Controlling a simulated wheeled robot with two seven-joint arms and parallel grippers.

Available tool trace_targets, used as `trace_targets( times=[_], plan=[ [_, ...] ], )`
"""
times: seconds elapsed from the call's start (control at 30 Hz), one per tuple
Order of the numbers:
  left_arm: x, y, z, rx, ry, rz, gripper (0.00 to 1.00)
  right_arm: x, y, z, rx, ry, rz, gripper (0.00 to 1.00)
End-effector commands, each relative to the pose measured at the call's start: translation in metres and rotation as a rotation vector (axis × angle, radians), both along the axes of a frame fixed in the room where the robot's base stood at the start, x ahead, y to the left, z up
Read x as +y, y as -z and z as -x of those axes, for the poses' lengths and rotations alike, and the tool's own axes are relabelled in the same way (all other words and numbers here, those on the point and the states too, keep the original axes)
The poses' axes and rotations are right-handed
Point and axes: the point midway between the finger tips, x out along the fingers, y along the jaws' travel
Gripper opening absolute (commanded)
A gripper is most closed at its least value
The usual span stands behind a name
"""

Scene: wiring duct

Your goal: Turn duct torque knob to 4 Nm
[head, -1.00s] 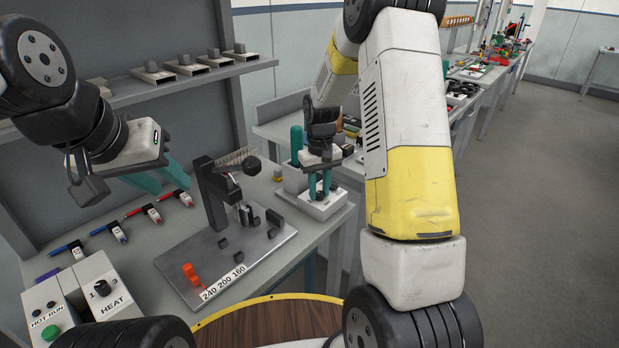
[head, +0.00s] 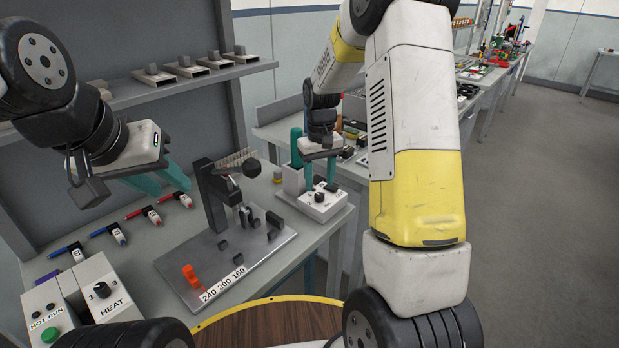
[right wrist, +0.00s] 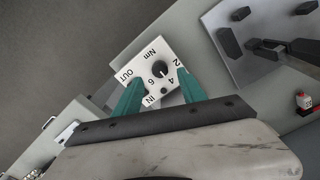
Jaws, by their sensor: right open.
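The torque box (head: 312,204) is a white-topped box at the bench's right end, with a black knob (head: 319,196). In the right wrist view the knob (right wrist: 159,69) sits beside the printed marks 2, 4, 6 and Nm, with IN and OUT at the box edge. I cannot clearly read where its pointer stands. My right gripper (head: 320,178) is open above the box, its teal fingers apart on either side of the knob in the picture and not closed on it. My left gripper (head: 163,184) is open and empty above the bench at the left.
A grey plate (head: 225,262) with a black press stand (head: 218,198) and an orange piece (head: 191,275) lies left of the box. Red and blue tools (head: 143,215) lie behind. A HEAT control box (head: 103,290) stands front left. A teal cylinder (head: 296,146) stands close behind the right gripper.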

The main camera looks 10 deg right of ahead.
Motion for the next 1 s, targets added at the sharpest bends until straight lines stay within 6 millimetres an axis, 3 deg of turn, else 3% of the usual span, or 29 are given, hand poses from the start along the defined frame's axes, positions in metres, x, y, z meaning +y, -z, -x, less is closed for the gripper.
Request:
trace_targets(
  times=[0.23, 0.67, 0.83, 1.0],
  plan=[
    [0.0, 0.0, 0.0, 0.0, 0.0, 0.0, 0.36, 0.0, -0.033, -0.001, -0.003, -0.001, -0.001, 0.48],
    [0.0, 0.0, 0.0, 0.0, 0.0, 0.0, 0.36, 0.0, -0.041, 0.001, -0.005, 0.001, -0.002, 0.48],
    [0.0, 0.0, 0.0, 0.0, 0.0, 0.0, 0.36, 0.001, -0.076, 0.021, -0.063, 0.021, -0.03, 0.48],
    [0.0, 0.0, 0.0, 0.0, 0.0, 0.0, 0.36, 0.004, -0.132, 0.068, -0.169, 0.056, -0.082, 0.48]
  ],
)
